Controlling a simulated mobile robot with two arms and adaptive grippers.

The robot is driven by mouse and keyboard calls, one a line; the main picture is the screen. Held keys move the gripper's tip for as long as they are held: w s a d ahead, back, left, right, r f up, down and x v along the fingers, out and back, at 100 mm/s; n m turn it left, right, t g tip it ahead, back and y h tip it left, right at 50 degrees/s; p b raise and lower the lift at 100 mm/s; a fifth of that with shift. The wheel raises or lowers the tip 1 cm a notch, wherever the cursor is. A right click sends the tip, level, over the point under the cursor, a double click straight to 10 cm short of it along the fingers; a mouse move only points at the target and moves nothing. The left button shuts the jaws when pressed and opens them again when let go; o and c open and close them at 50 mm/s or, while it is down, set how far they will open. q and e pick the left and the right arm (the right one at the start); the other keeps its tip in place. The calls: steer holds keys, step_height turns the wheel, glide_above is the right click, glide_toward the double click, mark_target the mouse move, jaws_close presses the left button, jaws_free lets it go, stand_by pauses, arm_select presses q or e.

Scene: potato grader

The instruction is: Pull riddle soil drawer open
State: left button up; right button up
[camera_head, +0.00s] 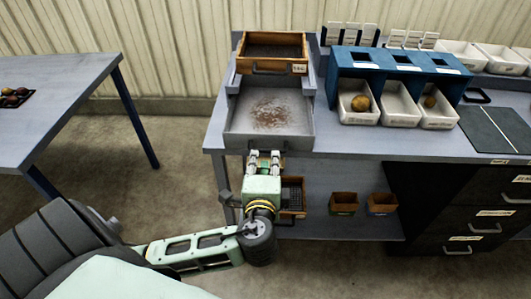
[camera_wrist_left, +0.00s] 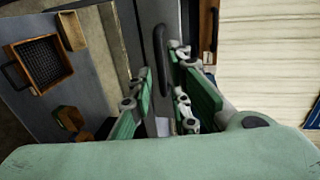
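The riddle soil drawer (camera_head: 240,122) is a grey tray with brown soil on its floor, in front of the wooden riddle (camera_head: 303,52) on the bench. Its inside shows from above, and its front lies near the bench's front edge. My left gripper (camera_head: 264,157) is at this front, fingers apart. In the left wrist view, a dark bar handle (camera_wrist_left: 160,48) runs up the grey front, in line with the gap between the fingers of my left gripper (camera_wrist_left: 162,92). I see no clear contact with the handle. My right gripper is not in view.
Blue bins (camera_head: 398,62) with white trays holding potatoes stand right of the drawer. Below the bench are a wooden mesh box (camera_head: 301,198) and small wooden boxes (camera_head: 343,203). Another table (camera_head: 60,95) stands at left, with open floor between.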

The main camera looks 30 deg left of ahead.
arm_select(q)
steer(key=v, duration=0.6)
stand_by(0.3)
steer(key=s+f+g+h, duration=0.2)
steer(key=f+g, duration=0.1)
steer(key=f, duration=1.5)
steer(key=s+f+g+h, duration=0.2)
steer(key=f+g, duration=0.1)
steer(key=f, duration=1.4)
steer(key=s+f+n+g+h, duration=0.2)
steer(key=s+f+n+g, duration=0.2)
steer(key=s+f, duration=1)
steer(key=s+d+f+n+g+h, duration=0.1)
steer(key=s+f, duration=0.3)
steer(key=s, duration=0.4)
steer(key=s+d+f+n+g+h, duration=0.1)
steer(key=s+f+n, duration=0.3)
steer(key=s, duration=0.4)
steer(key=shift+d+f, duration=0.3)
steer(key=shift+d, duration=0.25)
